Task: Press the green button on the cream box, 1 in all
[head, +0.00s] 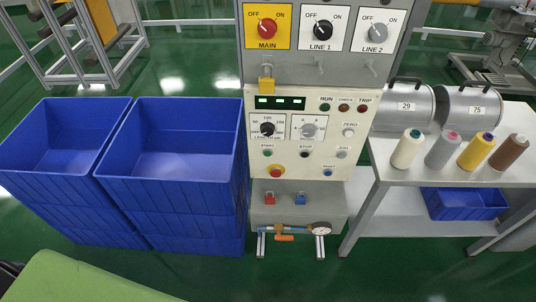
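The cream box (257,127) is an upright control panel in the middle of the head view, below a grey upper panel. The small green button (268,153) is at its left side, under the START label. A black STOP button (305,154) is to its right. A red button (276,171) on a yellow base is just below. Nothing covers the green button. Whether it is pressed in is too small to tell. Neither gripper shows in this view.
Stacked blue bins (180,150) stand left of the panel. A grey table (440,170) with several thread cones and two metal drums stands to the right. A light green surface (80,280) fills the lower left corner.

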